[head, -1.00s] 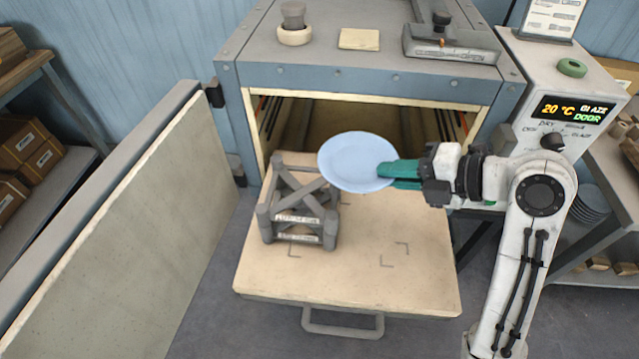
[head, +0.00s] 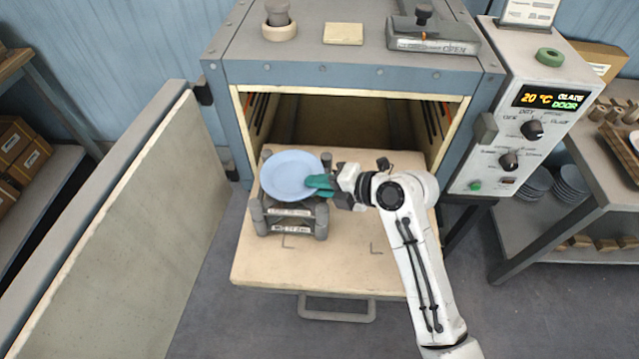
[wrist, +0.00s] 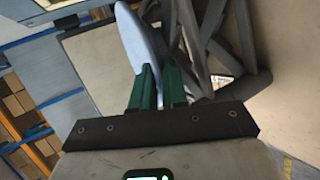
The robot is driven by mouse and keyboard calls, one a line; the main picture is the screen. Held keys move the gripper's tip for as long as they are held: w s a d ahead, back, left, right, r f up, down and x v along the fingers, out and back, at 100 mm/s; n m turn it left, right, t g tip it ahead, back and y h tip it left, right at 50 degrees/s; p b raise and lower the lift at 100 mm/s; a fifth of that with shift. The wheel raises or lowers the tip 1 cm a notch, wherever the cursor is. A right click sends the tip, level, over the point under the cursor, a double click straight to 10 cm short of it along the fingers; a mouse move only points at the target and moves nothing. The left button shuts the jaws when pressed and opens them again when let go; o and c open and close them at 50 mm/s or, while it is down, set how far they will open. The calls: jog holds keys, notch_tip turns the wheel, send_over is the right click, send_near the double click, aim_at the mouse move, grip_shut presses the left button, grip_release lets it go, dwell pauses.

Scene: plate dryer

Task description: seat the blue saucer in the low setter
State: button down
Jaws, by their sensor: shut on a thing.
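The blue saucer (head: 290,175) is held roughly level over the low setter (head: 291,220), a grey frame with corner posts and labelled bars on its front. My gripper (head: 318,184) is shut on the saucer's right rim with green fingers. In the wrist view the saucer (wrist: 136,38) shows edge-on between the fingers (wrist: 158,82), with the setter's grey bars (wrist: 215,40) beside it. The saucer hides most of the setter's top. I cannot tell whether the saucer touches the setter.
The setter stands on a pulled-out cream shelf (head: 340,265) before the open dryer chamber (head: 350,125). The open door (head: 150,230) stands at the left. The control panel (head: 520,130) is at the right. The shelf's front right is clear.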

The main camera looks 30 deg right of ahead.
jog(key=shift+f, duration=0.3)
jog(key=c, duration=1.4)
grip_release()
jog(key=shift+f, duration=0.1)
jog(key=shift+s, duration=0.1)
jog(key=b+v, duration=0.3)
jog(key=v, duration=0.9)
jog(key=shift+d, duration=0.1)
